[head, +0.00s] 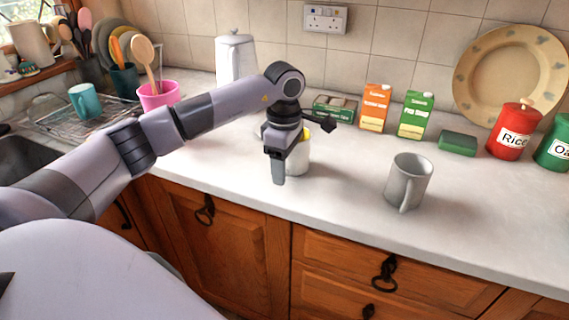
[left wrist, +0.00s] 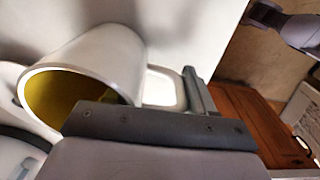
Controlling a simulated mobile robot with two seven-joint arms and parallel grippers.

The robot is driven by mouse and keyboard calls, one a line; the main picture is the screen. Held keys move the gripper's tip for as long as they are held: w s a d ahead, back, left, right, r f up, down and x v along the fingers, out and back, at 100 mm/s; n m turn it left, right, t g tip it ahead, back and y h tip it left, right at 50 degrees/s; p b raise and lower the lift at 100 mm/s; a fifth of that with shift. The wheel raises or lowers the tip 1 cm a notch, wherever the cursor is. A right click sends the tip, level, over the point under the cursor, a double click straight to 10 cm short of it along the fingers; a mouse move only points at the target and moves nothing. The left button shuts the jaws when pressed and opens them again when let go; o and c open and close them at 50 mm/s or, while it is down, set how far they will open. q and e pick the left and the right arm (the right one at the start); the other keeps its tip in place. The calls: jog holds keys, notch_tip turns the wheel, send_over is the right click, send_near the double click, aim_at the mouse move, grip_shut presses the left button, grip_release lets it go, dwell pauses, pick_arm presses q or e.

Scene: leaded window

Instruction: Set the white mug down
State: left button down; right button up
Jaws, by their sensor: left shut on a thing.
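The white mug (head: 298,158), yellow inside, is upright at the middle of the counter, partly behind my left gripper (head: 281,168). In the left wrist view the mug (left wrist: 108,58) shows its yellow inside, and its white handle (left wrist: 163,88) lies between my fingers. My left gripper is shut on this handle. I cannot tell whether the mug's base touches the counter. My right gripper does not show clearly in either view.
A grey mug (head: 408,181) stands on the counter (head: 345,184) to the right. A white pot (head: 236,58) and pink pot (head: 158,96) stand left. The counter between the mugs is clear.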

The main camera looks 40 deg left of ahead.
pick_arm(q)
jog(key=shift+r, duration=0.1)
jog(key=shift+c, duration=2)
grip_release()
jog(key=shift+f, duration=0.2)
notch_tip(320, 180, up, 12)
jog(key=shift+r+b, duration=0.2)
jog(key=shift+b, duration=0.2)
